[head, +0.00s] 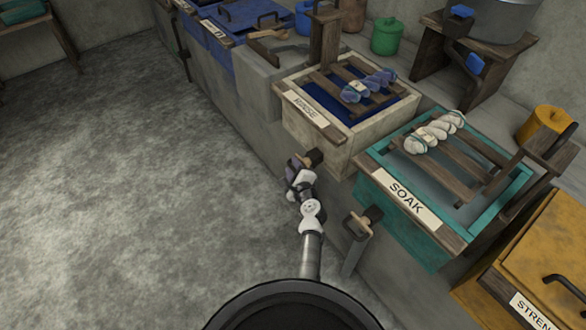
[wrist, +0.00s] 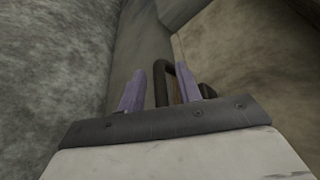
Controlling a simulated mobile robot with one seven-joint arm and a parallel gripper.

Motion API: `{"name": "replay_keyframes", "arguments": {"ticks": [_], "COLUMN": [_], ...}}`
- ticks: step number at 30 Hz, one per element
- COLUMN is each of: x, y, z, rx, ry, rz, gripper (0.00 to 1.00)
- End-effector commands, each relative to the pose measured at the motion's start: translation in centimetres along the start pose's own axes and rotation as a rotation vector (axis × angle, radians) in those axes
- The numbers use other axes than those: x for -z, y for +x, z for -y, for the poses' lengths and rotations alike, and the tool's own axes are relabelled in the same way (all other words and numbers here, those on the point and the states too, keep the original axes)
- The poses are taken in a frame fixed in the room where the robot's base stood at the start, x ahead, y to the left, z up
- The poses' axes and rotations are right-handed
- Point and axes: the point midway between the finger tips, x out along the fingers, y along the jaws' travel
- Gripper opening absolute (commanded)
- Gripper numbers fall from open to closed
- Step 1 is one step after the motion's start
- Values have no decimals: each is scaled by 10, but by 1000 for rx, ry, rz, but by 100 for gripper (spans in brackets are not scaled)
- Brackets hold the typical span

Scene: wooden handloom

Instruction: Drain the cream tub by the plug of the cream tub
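The cream tub (head: 340,152) is labelled RINSE and holds dark blue liquid (head: 325,92). A blue twisted hank (head: 368,86) lies on the wooden slats across its top. Its plug (head: 314,157) sticks out low on the front wall and shows a brown wooden part. My gripper (head: 303,163) is right at the plug and partly covers it. In the wrist view my gripper (wrist: 168,82) has its two purple fingers apart. The plug's dark bent handle (wrist: 182,68) shows between and beyond them, partly hidden by the fingers. I cannot tell whether they touch it.
The teal SOAK tub (head: 405,228), with its own plug (head: 362,222) and a white hank (head: 434,132), stands to the right. A yellow tub (head: 545,245) is beyond it. Blue tubs (head: 235,28) are at the back. The grey floor (head: 110,170) on the left is clear.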

Motion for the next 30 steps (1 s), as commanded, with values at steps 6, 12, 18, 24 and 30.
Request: {"name": "replay_keyframes", "arguments": {"ticks": [6,12,18,24,30], "x": [0,0,0,-15,-23], "y": [0,0,0,-5,-8], "z": [0,-1,-2,-11,-18], "rx": [0,-1,-3,-7,-7], "ry": [0,0,0,1,0], "rz": [0,0,1,4,5], "gripper": [26,0,0,0,0]}}
